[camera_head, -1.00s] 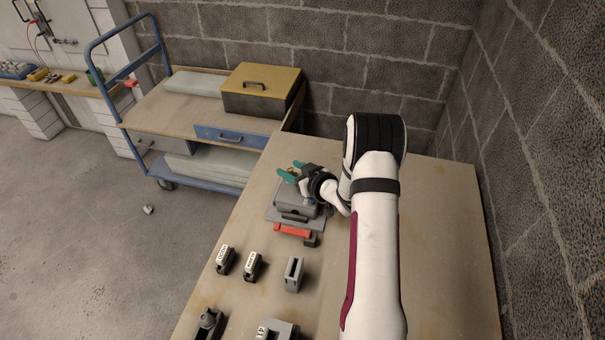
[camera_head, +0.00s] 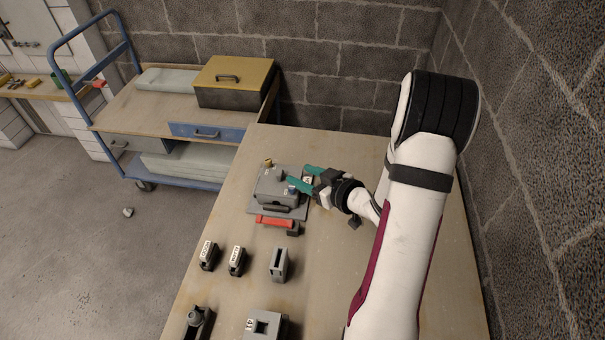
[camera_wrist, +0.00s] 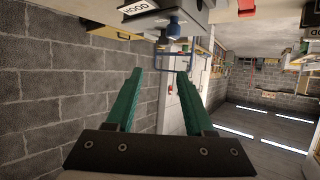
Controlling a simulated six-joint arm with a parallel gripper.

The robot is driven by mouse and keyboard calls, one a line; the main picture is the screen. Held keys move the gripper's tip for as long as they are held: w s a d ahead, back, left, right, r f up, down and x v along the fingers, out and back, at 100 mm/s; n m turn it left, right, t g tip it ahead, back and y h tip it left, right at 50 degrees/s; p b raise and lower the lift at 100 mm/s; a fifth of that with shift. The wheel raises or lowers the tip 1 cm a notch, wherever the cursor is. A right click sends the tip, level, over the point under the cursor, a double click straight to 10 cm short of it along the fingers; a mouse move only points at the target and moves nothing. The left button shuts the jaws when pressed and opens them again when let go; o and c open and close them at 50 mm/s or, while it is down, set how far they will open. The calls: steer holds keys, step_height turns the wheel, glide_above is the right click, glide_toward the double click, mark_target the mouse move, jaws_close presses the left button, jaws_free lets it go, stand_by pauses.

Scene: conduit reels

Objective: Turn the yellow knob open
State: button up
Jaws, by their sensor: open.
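A small brass-yellow knob (camera_head: 268,163) stands at the back left of a grey box-like unit (camera_head: 276,186) on the table. My gripper (camera_head: 303,178) is at the right side of this unit, its two teal fingers pointing left towards it. The fingers are spread and nothing is between them; the wrist view shows the same open gripper (camera_wrist: 158,75). At the top of the wrist view is part of a labelled housing with a blue knob (camera_wrist: 172,27). The yellow knob's turn position is too small to tell.
A red-handled part (camera_head: 275,222) lies at the unit's front. Small labelled blocks (camera_head: 237,261) and a slotted grey block (camera_head: 279,264) stand nearer on the table. A blue cart (camera_head: 150,120) with a yellow-lidded box (camera_head: 234,82) stands behind left. The table's right side is mostly clear.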

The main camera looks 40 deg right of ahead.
steer(key=w+d+m+g+h, duration=0.8)
steer(key=w+d, duration=0.3)
steer(key=w, duration=0.4)
steer(key=m+g+y, duration=0.2)
steer(key=m+g, duration=0.4)
steer(key=m, duration=0.7)
glide_toward(268, 160)
steer(key=x, duration=0.8)
steer(key=shift+d+f, duration=0.1)
steer(key=shift+f, duration=0.25)
jaws_close()
